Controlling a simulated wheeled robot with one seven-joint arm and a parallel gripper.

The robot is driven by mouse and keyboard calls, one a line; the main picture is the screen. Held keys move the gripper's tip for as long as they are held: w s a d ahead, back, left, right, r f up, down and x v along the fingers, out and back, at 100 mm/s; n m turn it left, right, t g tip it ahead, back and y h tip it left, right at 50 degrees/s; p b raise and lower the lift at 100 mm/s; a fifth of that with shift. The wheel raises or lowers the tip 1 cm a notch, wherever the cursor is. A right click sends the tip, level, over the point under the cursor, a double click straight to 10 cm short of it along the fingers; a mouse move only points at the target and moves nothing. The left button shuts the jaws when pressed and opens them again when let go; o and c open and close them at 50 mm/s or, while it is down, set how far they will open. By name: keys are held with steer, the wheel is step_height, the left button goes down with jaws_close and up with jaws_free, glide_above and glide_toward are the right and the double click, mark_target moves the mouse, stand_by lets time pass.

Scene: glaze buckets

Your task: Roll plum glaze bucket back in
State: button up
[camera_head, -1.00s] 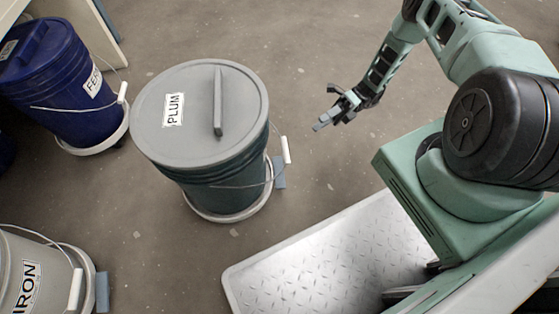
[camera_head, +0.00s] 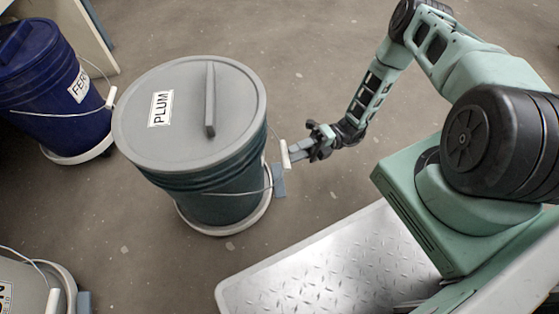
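The plum bucket (camera_head: 215,205) is dark green with a grey lid (camera_head: 190,85) labelled PLUM and a raised bar across the lid. It stands upright on a pale round wheeled base (camera_head: 240,228) left of centre. A wire bail with a white grip (camera_head: 285,155) hangs on its right side. A small blue-grey tab (camera_head: 279,182) sticks out from the base below the grip. My gripper (camera_head: 297,153) is at the bucket's right side, its fingertips at the white grip. I cannot tell whether the fingers touch it or are closed around it.
A light bucket (camera_head: 22,290) is cut off at lower left. My tread-plate base fills the bottom right. Floor behind the plum bucket is clear.

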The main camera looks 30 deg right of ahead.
steer(key=shift+b+x, duration=0.6)
steer(key=shift+x, duration=1.95)
jaws_close()
